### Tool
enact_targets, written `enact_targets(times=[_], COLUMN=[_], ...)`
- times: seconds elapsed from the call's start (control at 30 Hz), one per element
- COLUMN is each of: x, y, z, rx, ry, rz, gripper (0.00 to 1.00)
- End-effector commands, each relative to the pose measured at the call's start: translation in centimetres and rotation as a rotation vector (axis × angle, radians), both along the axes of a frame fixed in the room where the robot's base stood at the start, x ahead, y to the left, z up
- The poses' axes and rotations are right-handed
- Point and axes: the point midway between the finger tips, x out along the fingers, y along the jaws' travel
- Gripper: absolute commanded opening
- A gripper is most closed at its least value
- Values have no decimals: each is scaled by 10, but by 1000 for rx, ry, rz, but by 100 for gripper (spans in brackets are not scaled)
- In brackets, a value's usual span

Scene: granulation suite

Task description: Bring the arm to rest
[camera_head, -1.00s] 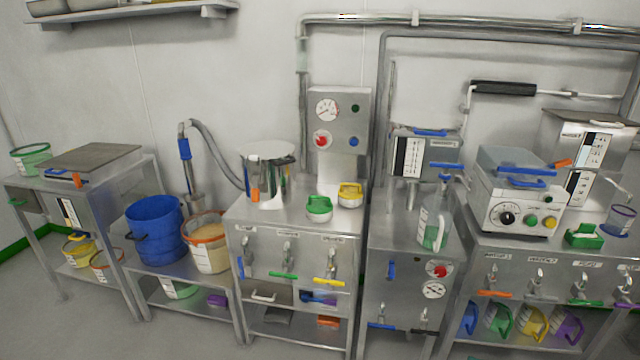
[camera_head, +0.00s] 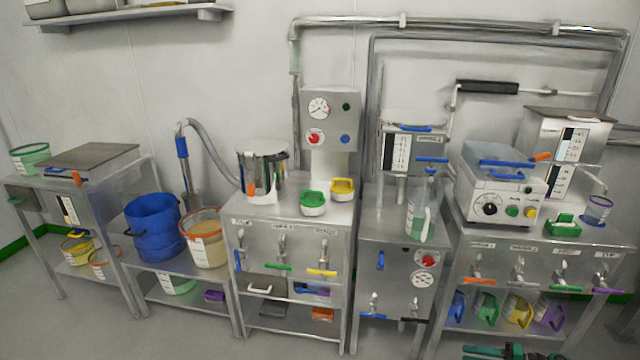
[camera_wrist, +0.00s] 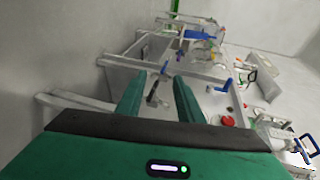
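My gripper (camera_wrist: 159,82) shows in the wrist view with its two green fingers apart and nothing held between them. Beyond the fingers, benches and fittings appear tilted and small. In the head view, a green and dark part of my arm (camera_head: 512,352) shows at the bottom edge, low in front of the right bench. The rest of the arm is out of that view.
A row of steel benches stands along the wall, with a blue bucket (camera_head: 153,228), a steel pot (camera_head: 262,168), a clear jug (camera_head: 420,215) and a white control box (camera_head: 495,195). Taps with coloured handles project from the bench fronts. Grey floor (camera_head: 60,325) shows at lower left.

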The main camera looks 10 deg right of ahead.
Motion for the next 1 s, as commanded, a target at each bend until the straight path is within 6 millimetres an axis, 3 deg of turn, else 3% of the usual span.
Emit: enact_targets(times=[0.53,1.0], x=[23,14], y=[9,30], z=[115,232], rx=[-246,-518], ry=[254,468], rz=[260,370], gripper=[34,34])
